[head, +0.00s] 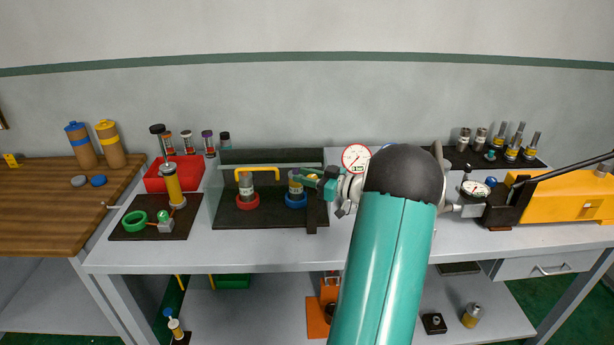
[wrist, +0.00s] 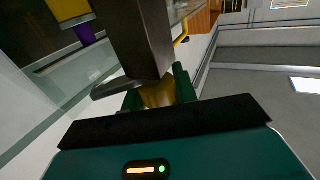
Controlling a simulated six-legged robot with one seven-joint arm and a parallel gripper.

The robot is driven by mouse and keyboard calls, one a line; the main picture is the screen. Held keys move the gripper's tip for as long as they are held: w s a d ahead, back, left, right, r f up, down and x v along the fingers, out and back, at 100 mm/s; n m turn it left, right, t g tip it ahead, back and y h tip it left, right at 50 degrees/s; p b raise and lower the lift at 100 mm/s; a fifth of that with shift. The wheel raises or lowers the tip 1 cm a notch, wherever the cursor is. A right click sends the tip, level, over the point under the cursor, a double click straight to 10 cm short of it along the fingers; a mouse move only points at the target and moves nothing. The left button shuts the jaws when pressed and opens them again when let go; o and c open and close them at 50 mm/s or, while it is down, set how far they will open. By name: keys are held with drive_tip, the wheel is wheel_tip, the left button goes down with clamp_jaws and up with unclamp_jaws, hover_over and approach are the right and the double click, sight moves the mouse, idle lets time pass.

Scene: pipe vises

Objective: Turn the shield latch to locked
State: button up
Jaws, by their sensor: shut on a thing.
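The shield latch (wrist: 158,95) shows in the wrist view as a small brass-yellow piece beside a dark upright post (wrist: 138,40). My gripper (wrist: 160,90) has its green fingers on either side of the latch and is shut on it. In the head view my gripper (head: 318,181) is at the top of the post (head: 311,217), at the right end of the dark vise stand (head: 270,218).
Cylinders stand in a red ring (head: 248,203) and a blue ring (head: 296,202) on the stand. A pressure gauge (head: 356,157) is behind my wrist. A yellow pump unit (head: 570,197) stands right, a red tray (head: 174,174) left.

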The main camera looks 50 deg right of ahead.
drive_tip(key=shift+s+a+n+g+y, duration=0.1)
drive_tip(key=shift+a+n+g+y, duration=0.1)
drive_tip(key=shift+n+g+y, duration=1.1)
drive_tip(key=shift+s+a+n+g+y, duration=0.15)
drive_tip(key=shift+n+g+y, duration=1)
drive_tip(key=shift+y, duration=0.9)
drive_tip(key=shift+s+a+n+g+y, duration=0.1)
drive_tip(key=shift+a+n+g+y, duration=0.1)
drive_tip(key=shift+n+g+y, duration=1.05)
drive_tip(key=shift+n+y, duration=0.5)
drive_tip(key=shift+y, duration=0.1)
drive_tip(key=shift+r, duration=0.1)
drive_tip(key=o, duration=1)
drive_tip(key=shift+c, duration=0.2)
drive_tip(key=shift+s+d, duration=0.15)
drive_tip(key=shift+d, duration=0.05)
